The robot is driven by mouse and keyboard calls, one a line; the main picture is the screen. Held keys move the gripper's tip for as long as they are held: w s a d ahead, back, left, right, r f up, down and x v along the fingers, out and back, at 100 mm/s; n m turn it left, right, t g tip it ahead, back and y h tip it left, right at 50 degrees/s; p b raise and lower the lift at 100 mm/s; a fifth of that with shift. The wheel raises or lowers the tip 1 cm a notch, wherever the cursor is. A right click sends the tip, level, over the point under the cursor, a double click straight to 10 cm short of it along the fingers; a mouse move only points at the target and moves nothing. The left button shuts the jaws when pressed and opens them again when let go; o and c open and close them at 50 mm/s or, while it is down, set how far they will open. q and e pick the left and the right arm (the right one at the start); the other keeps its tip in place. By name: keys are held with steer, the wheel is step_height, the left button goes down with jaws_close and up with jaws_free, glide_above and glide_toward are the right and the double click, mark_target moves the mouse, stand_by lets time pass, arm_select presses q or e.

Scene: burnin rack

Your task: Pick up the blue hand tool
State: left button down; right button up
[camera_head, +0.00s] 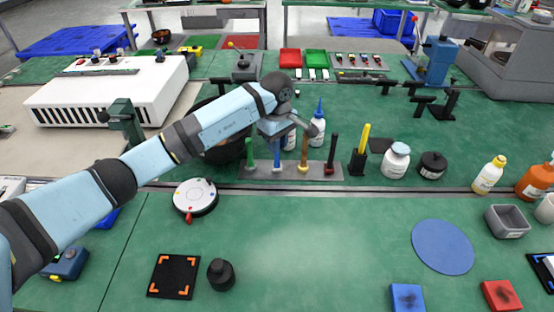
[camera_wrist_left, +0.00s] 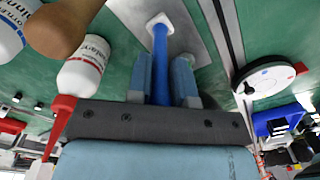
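The blue hand tool (camera_head: 277,156) stands upright in a grey rack (camera_head: 259,172) in the head view, between a green-handled tool (camera_head: 249,152) and a yellow-based tool (camera_head: 304,150). Its top is hidden by my left gripper (camera_head: 274,127), which reaches down over it from the left. In the left wrist view the blue shaft (camera_wrist_left: 160,55) lies between the two light-blue fingers of my left gripper (camera_wrist_left: 161,75), which look closed against both its sides. Its far end is at a white square on the rack. My right gripper is not in view.
A blue-tipped bottle (camera_head: 317,128) stands close behind the gripper. A black bowl (camera_head: 226,148) is left of the rack, and a white round device (camera_head: 195,196) is in front. The green mat in front is mostly clear.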

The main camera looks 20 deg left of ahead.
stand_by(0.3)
arm_select(q)
step_height(320, 180, up, 20)
stand_by(0.5)
stand_by(2.4)
